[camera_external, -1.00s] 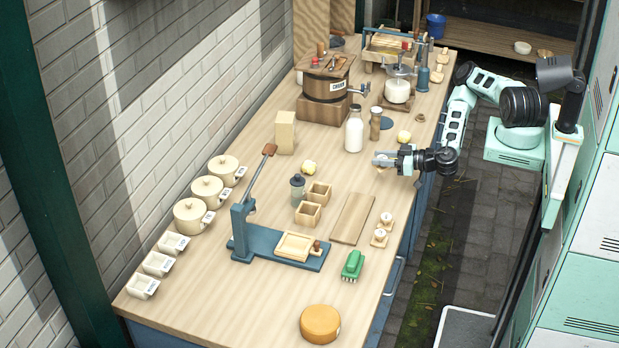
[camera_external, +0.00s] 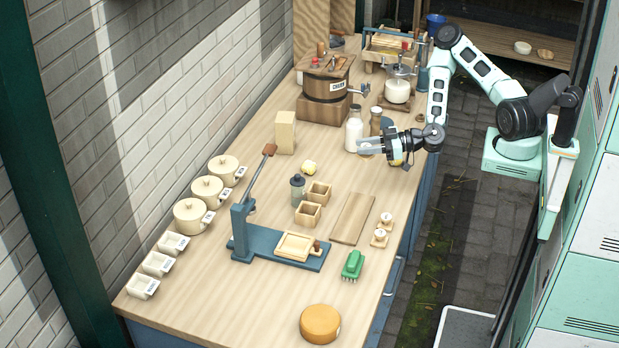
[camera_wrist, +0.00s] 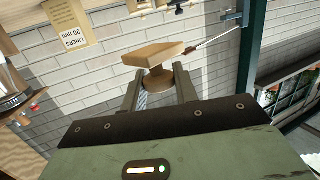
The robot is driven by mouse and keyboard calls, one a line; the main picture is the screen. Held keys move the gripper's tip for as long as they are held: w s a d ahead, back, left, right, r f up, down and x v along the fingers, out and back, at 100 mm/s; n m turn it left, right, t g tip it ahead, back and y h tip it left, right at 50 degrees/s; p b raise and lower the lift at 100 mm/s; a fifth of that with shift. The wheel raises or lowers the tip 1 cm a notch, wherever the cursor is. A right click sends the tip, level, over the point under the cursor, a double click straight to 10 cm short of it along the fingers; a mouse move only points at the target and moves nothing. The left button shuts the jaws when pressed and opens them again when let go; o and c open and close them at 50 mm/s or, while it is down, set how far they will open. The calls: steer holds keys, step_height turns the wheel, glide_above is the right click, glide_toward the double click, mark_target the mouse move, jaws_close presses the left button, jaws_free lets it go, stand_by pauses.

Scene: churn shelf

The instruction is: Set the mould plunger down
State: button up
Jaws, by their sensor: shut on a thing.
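The mould plunger (camera_wrist: 158,54) shows in the wrist view as a wooden square plate with a round wooden part below it. My gripper (camera_wrist: 160,86) is shut on it, with one finger on each side of the round part. In the external view my gripper (camera_external: 368,146) is over the right part of the worktop, beside the milk bottle, pointing left. The plunger cannot be made out clearly there. Two small open wooden mould boxes (camera_external: 318,192) (camera_external: 307,214) stand to the lower left of my gripper.
A milk bottle (camera_external: 354,130) and brown shaker (camera_external: 376,122) stand close behind my gripper. A wooden board (camera_external: 352,218), two small pieces on square bases (camera_external: 386,221) and a lever press (camera_external: 262,241) stand nearer the front. The worktop (camera_external: 345,173) between gripper and board is bare.

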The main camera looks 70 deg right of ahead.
steer(key=s+a+f+n+g+y+p, duration=0.2)
steer(key=s+a+f+n+g+y, duration=0.1)
steer(key=s, duration=0.7)
steer(key=a+n+g+y, duration=0.1)
steer(key=a+n+y, duration=0.1)
steer(key=a, duration=0.1)
steer(key=shift+s+f+y+p, duration=0.3)
steer(key=shift+f+y+p, duration=0.05)
steer(key=shift+f+y, duration=0.05)
steer(key=shift+a, duration=0.1)
steer(key=b, duration=0.2)
glide_above(391, 211)
step_height(391, 211, down, 4)
steer(key=shift+f, duration=0.1)
steer(key=shift+f+p, duration=0.95)
steer(key=shift+f, duration=1.75)
steer(key=shift+f, duration=0.2)
steer(key=o, duration=1)
steer(key=shift+c, duration=0.2)
